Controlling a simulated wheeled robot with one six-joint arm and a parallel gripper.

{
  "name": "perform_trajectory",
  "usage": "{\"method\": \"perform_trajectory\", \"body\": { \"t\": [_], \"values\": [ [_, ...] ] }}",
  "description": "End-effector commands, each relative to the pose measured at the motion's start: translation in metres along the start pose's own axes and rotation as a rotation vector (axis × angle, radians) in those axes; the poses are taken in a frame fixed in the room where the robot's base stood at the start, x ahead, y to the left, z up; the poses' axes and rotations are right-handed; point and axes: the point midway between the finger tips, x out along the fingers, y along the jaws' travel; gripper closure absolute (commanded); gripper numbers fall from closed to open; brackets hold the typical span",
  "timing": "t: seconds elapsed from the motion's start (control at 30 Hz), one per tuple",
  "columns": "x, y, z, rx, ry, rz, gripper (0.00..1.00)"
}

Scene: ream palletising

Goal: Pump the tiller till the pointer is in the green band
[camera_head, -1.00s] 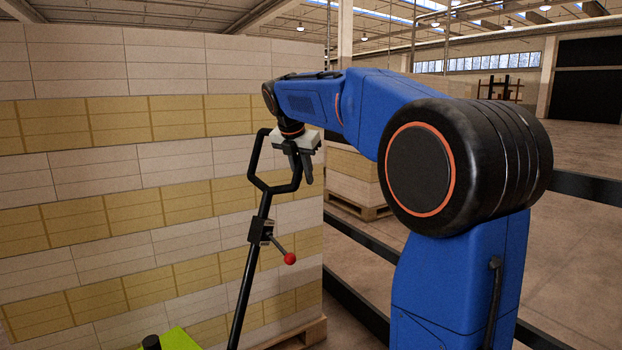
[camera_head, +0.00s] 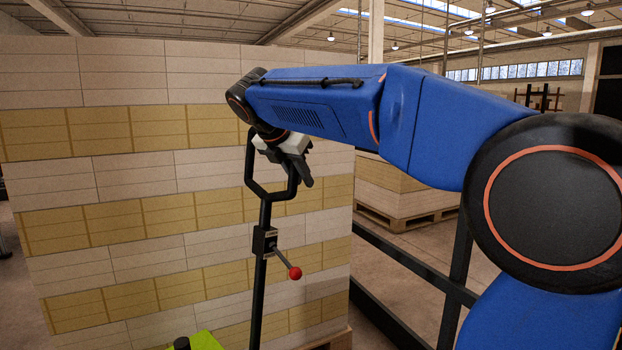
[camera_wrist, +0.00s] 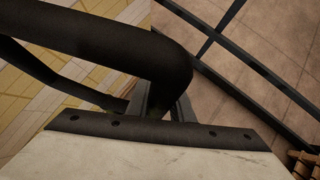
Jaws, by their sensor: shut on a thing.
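The tiller (camera_head: 258,297) is a black bar with a looped handle at its top, standing nearly upright in the head view. A small lever with a red ball (camera_head: 295,273) sticks out from a block on its shaft. My gripper (camera_head: 300,172) is at the right side of the loop and is shut on the tiller handle. In the wrist view the black handle tube (camera_wrist: 110,45) runs across the top and bends down to my gripper's jaws (camera_wrist: 162,105). No pointer, gauge or green band shows in either view.
A tall stack of white and yellow reams (camera_head: 120,220) stands right behind the tiller. A lime-green part (camera_head: 207,341) shows at the bottom edge. A dark rail (camera_head: 410,265) runs at the right, with another loaded pallet (camera_head: 400,200) beyond it.

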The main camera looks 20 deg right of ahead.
Motion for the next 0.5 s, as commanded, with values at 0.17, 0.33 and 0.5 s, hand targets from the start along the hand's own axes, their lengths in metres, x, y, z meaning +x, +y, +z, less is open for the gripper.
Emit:
{"method": "perform_trajectory", "body": {
  "t": [0.17, 0.33, 0.5],
  "values": [
    [-0.016, 0.006, -0.018, -0.014, -0.03, -0.006, 1.0],
    [-0.032, 0.011, -0.032, -0.018, -0.063, -0.01, 1.0],
    [-0.046, 0.014, -0.045, -0.021, -0.096, -0.013, 1.0]
  ]
}}
